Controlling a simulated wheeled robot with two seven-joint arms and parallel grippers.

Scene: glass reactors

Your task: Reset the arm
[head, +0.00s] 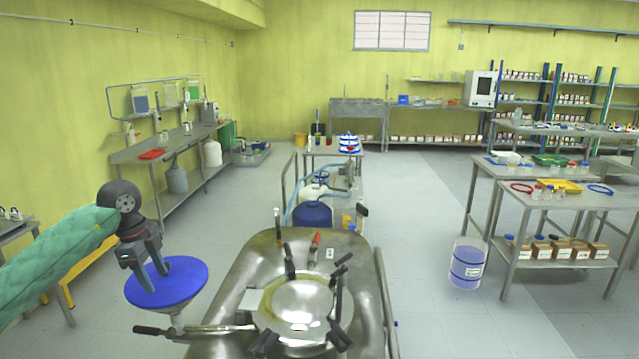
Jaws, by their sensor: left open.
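My left arm, in a green padded sleeve, comes in from the left in the head view. Its dark gripper (147,266) is open and empty, with the fingers pointing down. The fingers appear in front of or just above a round blue disc (185,281); I cannot tell whether they touch it. The steel reactor (240,290) stands at the bottom centre, to the right of the gripper. Its round shiny lid (298,300) is ringed by black-handled clamps. My right gripper is not in view.
A blue drum (312,215) and a small steel table (325,150) stand behind the reactor. A translucent blue bucket (467,264) is on the floor at right, beside steel tables (560,200) with labware. A wall bench (165,146) runs along the left. The floor between is clear.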

